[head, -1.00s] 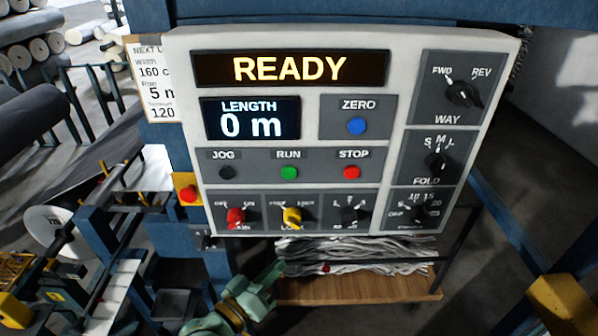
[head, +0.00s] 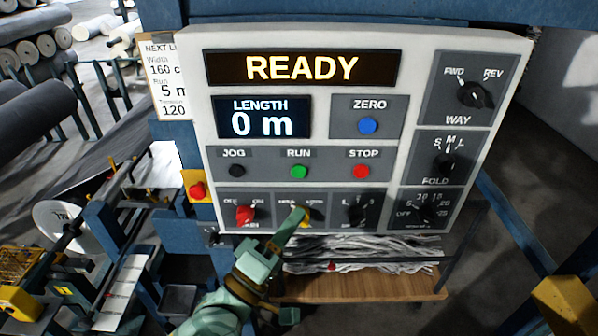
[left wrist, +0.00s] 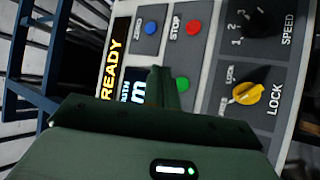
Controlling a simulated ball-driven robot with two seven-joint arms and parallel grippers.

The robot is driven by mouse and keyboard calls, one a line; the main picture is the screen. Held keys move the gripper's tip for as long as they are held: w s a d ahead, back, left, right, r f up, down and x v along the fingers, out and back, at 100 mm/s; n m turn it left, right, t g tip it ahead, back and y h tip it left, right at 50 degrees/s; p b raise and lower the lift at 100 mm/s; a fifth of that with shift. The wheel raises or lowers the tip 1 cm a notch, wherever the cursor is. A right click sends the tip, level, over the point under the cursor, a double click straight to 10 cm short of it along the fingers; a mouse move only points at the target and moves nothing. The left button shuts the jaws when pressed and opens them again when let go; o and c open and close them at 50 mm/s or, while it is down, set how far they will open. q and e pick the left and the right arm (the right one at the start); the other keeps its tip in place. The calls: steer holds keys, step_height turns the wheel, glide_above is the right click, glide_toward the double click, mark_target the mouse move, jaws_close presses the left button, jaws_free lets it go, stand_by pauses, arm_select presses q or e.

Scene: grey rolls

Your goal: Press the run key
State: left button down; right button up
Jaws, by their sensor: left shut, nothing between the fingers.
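The run key (head: 299,171) is a round green button under the label RUN, between the black JOG key (head: 237,171) and the red STOP key (head: 361,171) on the pale control panel (head: 400,45). My left gripper (head: 301,212) is shut and empty. In the head view its tips show just below the run key, across the yellow LOCK knob (head: 306,222), which they partly hide. In the left wrist view the green run key (left wrist: 182,84) shows right beside the shut fingers (left wrist: 157,85). I cannot tell any contact. My right gripper is not in view.
The display (head: 302,68) reads READY; the length display (head: 262,118) reads 0 m. A blue ZERO key (head: 367,125), a red knob (head: 245,214) and several black knobs surround the keys. A red stop button (head: 197,190) on yellow sits left of the panel. A wooden shelf (head: 350,287) lies below.

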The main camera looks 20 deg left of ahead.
mark_target(299, 172)
arm_select(q)
steer(key=shift+w+a+b, duration=0.4)
steer(key=shift+w, duration=1)
steer(key=shift+w+a+b, duration=0.4)
steer(key=shift+w+b, duration=0.05)
steer(key=shift+w, duration=0.9)
steer(key=shift+w+a+b, duration=0.4)
steer(key=shift+w, duration=1)
steer(key=shift+w, duration=0.1)
steer(key=shift+w+a, duration=0.1)
steer(key=shift+w, duration=0.2)
steer(key=shift+w+a, duration=0.1)
steer(key=shift+w, duration=0.3)
steer(key=shift+s, duration=0.15)
steer(key=shift+s+d+p, duration=0.2)
steer(key=shift+s+p, duration=0.25)
steer(key=shift+s, duration=0.2)
